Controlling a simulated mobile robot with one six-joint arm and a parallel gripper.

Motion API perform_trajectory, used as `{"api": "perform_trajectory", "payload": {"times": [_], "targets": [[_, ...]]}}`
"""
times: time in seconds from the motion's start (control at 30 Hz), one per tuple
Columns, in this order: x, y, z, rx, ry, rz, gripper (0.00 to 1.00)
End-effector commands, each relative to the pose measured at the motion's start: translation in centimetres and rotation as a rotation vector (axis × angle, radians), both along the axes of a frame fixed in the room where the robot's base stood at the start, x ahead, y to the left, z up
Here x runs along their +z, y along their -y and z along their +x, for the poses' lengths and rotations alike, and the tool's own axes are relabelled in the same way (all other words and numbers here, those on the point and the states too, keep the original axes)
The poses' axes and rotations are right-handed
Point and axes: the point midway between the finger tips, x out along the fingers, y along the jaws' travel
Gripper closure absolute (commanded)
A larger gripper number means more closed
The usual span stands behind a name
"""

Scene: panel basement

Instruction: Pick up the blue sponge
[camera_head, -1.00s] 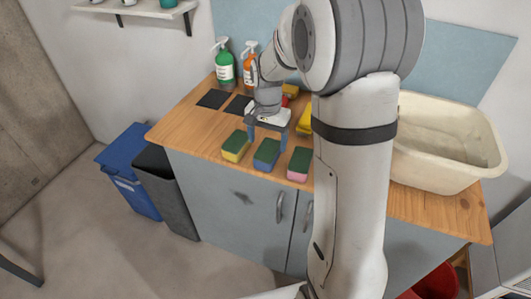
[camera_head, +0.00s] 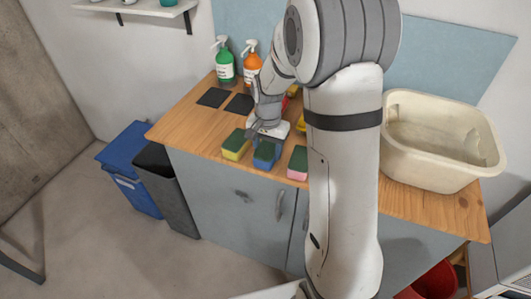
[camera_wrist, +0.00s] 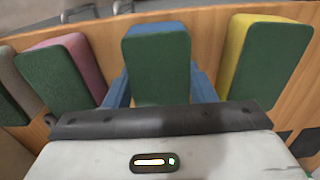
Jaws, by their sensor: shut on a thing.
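The blue sponge (camera_head: 265,153), with a dark green scouring top, is near the front edge of the wooden counter (camera_head: 190,125). It stands between the yellow and pink sponges. In the wrist view the blue sponge (camera_wrist: 157,62) is in the middle, between the blue fingers of my gripper (camera_wrist: 160,92). In the head view my gripper (camera_head: 267,140) points down over it, shut on its sides. The sponge appears still at counter level; any gap beneath it cannot be seen.
A yellow sponge (camera_head: 236,146) is close on the left and a pink sponge (camera_head: 298,163) on the right. Green (camera_head: 225,66) and orange (camera_head: 252,65) spray bottles stand behind, near dark squares (camera_head: 214,97). A cream basin (camera_head: 430,160) is on the right.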

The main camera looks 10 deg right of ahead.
Motion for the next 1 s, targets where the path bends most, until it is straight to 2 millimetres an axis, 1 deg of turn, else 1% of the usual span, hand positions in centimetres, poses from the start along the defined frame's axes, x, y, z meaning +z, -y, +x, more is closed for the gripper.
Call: {"api": "perform_trajectory", "payload": {"times": [0.03,0.13,0.17,0.37,0.47,0.57,0.8,0.9,1.0], "targets": [[0.0,0.0,0.0,0.0,0.0,0.0,0.62],[0.0,0.0,0.0,0.0,0.0,0.0,0.7],[0.0,0.0,0.0,0.0,0.0,0.0,0.71],[0.1,0.0,0.0,-0.001,0.001,-0.001,0.71],[0.8,0.1,0.1,-0.001,0.004,0.0,0.71],[2.5,0.1,0.1,-0.001,0.006,0.0,0.71],[7.3,0.1,0.1,-0.002,0.005,0.0,0.71],[8.8,0.1,0.1,-0.002,0.004,0.0,0.71],[9.6,0.1,0.0,-0.002,0.001,0.0,0.71]]}}
